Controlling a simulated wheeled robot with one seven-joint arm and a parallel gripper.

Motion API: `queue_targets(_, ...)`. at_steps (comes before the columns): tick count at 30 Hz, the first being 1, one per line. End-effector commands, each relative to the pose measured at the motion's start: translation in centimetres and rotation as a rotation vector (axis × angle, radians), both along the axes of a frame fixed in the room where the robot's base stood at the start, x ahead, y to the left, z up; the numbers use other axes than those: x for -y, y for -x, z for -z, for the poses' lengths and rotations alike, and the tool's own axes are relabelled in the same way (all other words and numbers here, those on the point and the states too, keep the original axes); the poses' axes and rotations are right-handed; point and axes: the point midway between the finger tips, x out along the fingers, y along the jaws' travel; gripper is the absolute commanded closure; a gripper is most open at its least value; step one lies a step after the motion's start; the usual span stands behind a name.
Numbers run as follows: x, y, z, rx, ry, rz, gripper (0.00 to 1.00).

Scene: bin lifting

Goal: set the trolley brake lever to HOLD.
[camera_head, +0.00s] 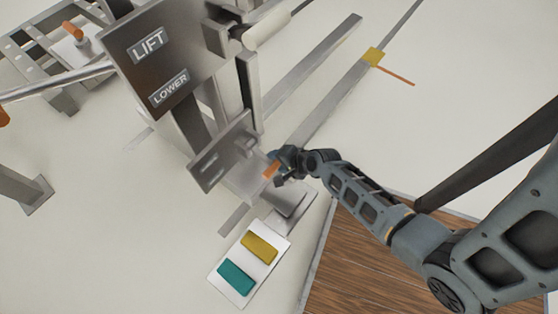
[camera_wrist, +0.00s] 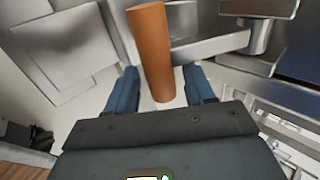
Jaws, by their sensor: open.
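An orange handle (camera_head: 271,170) stands beside a small grey panel (camera_head: 222,150) in the head view. The panel bears two small labels too blurred to read, so I cannot tell which setting is HOLD. My gripper (camera_head: 279,167) is right at this handle. In the wrist view the handle (camera_wrist: 153,45) is a tilted orange cylinder, its lower end showing between the two blue fingers of my gripper (camera_wrist: 159,84). The fingers are open, with a gap on each side of the handle.
A larger panel marked LIFT and LOWER (camera_head: 160,65) stands above. A white plate (camera_head: 228,276) with a yellow and a teal block lies below. Pale floor lies open at upper right.

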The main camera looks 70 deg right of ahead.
Motion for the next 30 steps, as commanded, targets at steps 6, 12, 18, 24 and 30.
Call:
queue_targets(6, -0.6, 1.9, -2.4, -0.003, -0.001, 0.001, 0.47)
queue_targets(12, -1.1, 3.9, -4.7, -0.003, -0.001, 0.0, 0.47)
queue_targets(18, -1.4, 4.9, -5.6, -0.002, -0.001, 0.001, 0.47)
queue_targets(24, -1.4, 4.9, -5.7, -0.002, -0.001, 0.001, 0.47)
queue_targets(30, -1.4, 4.9, -5.7, -0.002, -0.001, 0.0, 0.47)
